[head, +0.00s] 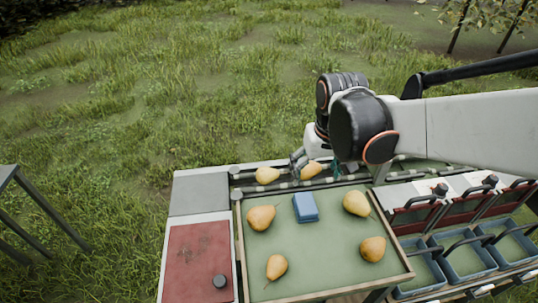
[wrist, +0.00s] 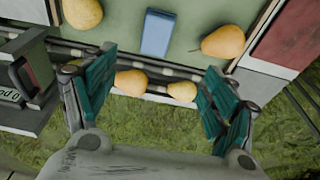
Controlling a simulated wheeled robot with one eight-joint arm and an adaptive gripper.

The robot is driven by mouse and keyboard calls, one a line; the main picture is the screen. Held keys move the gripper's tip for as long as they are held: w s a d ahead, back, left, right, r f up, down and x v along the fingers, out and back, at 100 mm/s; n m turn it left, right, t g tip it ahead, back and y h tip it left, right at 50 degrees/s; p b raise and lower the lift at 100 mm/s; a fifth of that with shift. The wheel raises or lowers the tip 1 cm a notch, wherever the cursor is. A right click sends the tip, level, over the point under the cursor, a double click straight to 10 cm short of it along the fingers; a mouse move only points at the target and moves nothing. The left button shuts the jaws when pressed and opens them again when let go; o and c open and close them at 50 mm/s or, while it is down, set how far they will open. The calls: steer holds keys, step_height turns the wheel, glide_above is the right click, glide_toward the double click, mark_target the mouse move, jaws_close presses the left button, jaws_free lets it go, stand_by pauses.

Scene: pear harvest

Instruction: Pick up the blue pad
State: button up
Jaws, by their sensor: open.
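The blue pad (head: 305,207) is a small blue block lying on the green tray (head: 318,245), near its far edge. In the wrist view the pad (wrist: 157,33) shows at the top, beyond the fingertips. My gripper (wrist: 152,85) has teal finger pads spread wide apart, with nothing held between them. In the head view my gripper (head: 318,165) is partly hidden by my arm, just past the tray's far edge. Two pears (wrist: 131,82) on the rail show between the fingers in the wrist view, below the pad.
Several pears lie on the tray; one (head: 261,217) is left of the pad and another (head: 357,203) to its right. A red panel (head: 198,262) with a dark knob is at left. Blue bins (head: 467,260) and dark-red boxes (head: 415,219) stand at right. Grass lies beyond.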

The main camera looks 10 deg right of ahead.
steer(key=g, duration=0.2)
glide_above(306, 201)
step_height(306, 201, down, 5)
steer(key=f, duration=0.3)
steer(key=f+b, duration=0.1)
steer(key=f, duration=0.2)
steer(key=f+b, duration=0.1)
steer(key=f, duration=0.2)
steer(key=shift+s+a+f, duration=0.1)
steer(key=shift+s+a, duration=0.1)
steer(key=shift+a, duration=0.15)
steer(key=f, duration=0.1)
steer(key=f+b, duration=0.1)
steer(key=f, duration=0.1)
steer(key=f+b, duration=0.1)
steer(key=f, duration=0.1)
steer(key=shift+w+d+f, duration=0.1)
steer(key=shift+w+d, duration=0.1)
steer(key=shift+d, duration=0.1)
steer(key=c, duration=1.2)
steer(key=shift+c, duration=0.2)
step_height(306, 201, up, 20)
steer(key=p, duration=0.6)
